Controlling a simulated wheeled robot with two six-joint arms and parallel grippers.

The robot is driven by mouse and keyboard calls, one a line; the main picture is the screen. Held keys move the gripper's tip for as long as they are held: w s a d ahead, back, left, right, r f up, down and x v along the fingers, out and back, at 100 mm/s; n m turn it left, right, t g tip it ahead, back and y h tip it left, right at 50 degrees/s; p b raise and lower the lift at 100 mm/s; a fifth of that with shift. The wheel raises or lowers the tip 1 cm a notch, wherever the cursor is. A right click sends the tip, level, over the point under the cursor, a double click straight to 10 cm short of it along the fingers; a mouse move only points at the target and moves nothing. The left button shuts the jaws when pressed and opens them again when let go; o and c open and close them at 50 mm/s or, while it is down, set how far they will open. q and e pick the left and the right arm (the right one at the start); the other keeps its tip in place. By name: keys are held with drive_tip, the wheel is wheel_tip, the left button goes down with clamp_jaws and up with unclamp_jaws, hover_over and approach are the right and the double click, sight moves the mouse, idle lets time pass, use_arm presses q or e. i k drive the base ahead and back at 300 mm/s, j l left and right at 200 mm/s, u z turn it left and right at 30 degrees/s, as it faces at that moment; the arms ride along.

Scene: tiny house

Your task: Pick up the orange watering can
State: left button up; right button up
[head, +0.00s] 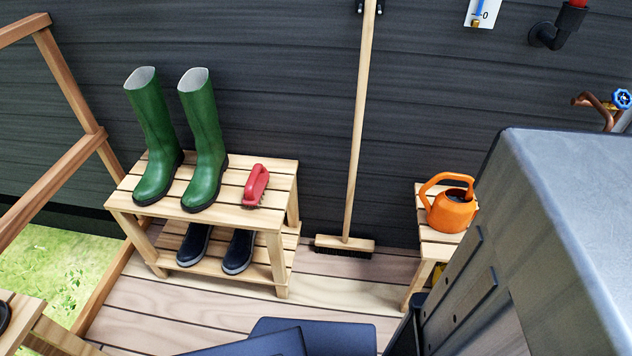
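The orange watering can (452,210) stands upright on a small slatted wooden stool (424,248) against the dark wall, right of centre in the head view. Its arched handle rises at the upper left. A large grey box-shaped body in front hides the right part of the stool. Neither of my grippers is in view, and nothing is touching the can.
A wooden rack (284,177) at the left holds green boots (207,135), a red brush (255,187) and dark shoes (240,250) below. A broom (345,243) leans at the wall. The grey box (590,200) blocks the right. Some deck floor (335,293) is clear.

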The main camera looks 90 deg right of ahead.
sight(450, 211)
drive_tip(key=z, duration=3.75)
